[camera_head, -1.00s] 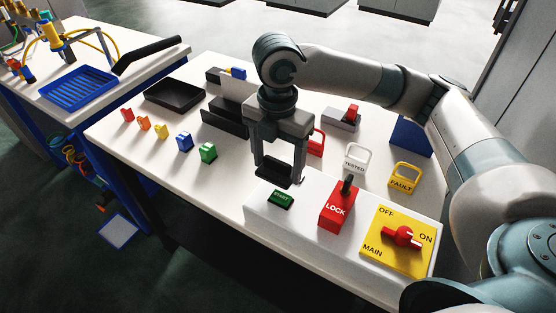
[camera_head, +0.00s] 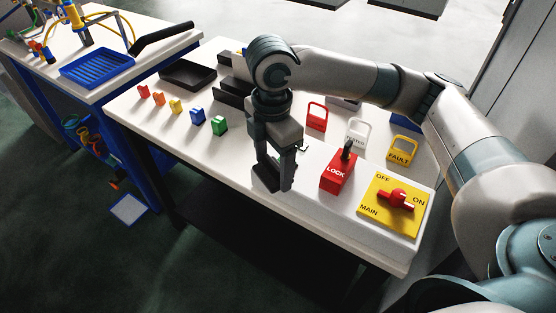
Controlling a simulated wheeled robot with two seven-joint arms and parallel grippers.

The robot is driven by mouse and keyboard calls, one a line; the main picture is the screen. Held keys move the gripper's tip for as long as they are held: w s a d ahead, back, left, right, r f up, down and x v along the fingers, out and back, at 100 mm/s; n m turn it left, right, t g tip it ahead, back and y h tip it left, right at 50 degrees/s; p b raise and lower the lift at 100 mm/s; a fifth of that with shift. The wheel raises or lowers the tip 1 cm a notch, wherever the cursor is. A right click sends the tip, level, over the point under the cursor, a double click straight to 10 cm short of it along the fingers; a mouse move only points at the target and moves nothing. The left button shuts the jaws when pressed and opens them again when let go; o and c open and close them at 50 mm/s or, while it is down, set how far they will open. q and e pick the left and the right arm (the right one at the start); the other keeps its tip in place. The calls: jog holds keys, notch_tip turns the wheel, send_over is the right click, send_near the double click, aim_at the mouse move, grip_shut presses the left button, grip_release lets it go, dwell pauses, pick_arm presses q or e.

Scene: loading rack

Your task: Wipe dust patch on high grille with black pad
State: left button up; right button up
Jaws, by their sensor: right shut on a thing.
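My right gripper (camera_head: 277,180) points down near the front left end of the white control box. My left gripper is not in view.
The white box carries a red LOCK block (camera_head: 337,172) and a yellow MAIN switch plate (camera_head: 375,217). Behind are red, white and yellow tags (camera_head: 403,150). Several coloured blocks (camera_head: 197,116) and a black tray (camera_head: 187,73) stand left. Dark floor lies in front.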

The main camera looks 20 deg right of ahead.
jog(key=a+m, duration=0.2)
jog(key=m, duration=0.1)
jog(key=shift+s+f, duration=0.15)
jog(key=shift+f, duration=0.15)
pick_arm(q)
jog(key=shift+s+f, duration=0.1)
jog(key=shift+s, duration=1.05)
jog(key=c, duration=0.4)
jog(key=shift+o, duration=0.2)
pick_arm(e)
jog(key=s+a+f+m, duration=0.1)
jog(key=a+m, duration=0.3)
jog(key=m, duration=0.4)
jog(key=s+a+f+m, duration=0.1)
jog(key=a+m, duration=0.4)
jog(key=m, duration=0.4)
jog(key=shift+s+a+f, duration=0.15)
jog(key=shift+s+f, duration=0.1)
jog(key=shift+s, duration=0.05)
